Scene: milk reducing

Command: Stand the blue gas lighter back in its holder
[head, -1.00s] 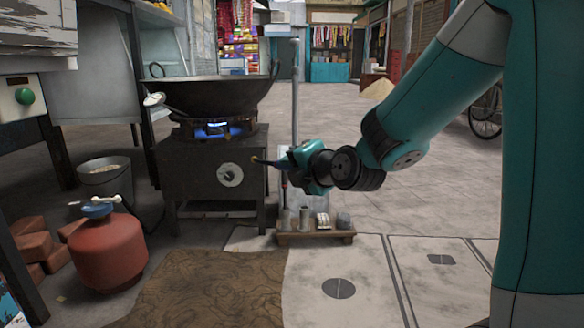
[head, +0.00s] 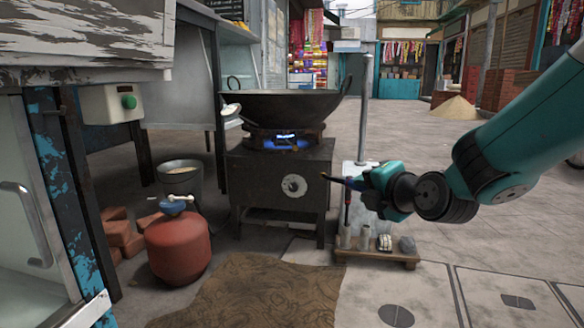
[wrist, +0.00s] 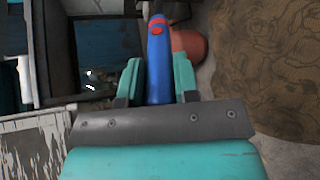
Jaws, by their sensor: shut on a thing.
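My gripper (head: 362,183) is shut on the blue gas lighter (head: 353,183), with its dark, thin end pointing left in the head view. In the wrist view the lighter (wrist: 158,62) shows a blue body with a red button and band, between the two teal fingers. Below the gripper, on the ground, a low wooden stand (head: 375,254) carries small metal cups (head: 365,239). A thin red and dark tool stands upright in the left cup. I cannot tell which cup is the lighter's holder. The lighter is held level, well above the stand and apart from it.
A stove (head: 280,187) with a lit blue flame and a large wok (head: 288,107) stands left of the stand. A red gas cylinder (head: 178,248), a bucket (head: 180,182) and bricks are farther left. A brown mat (head: 250,290) lies in front. Paved floor at right is clear.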

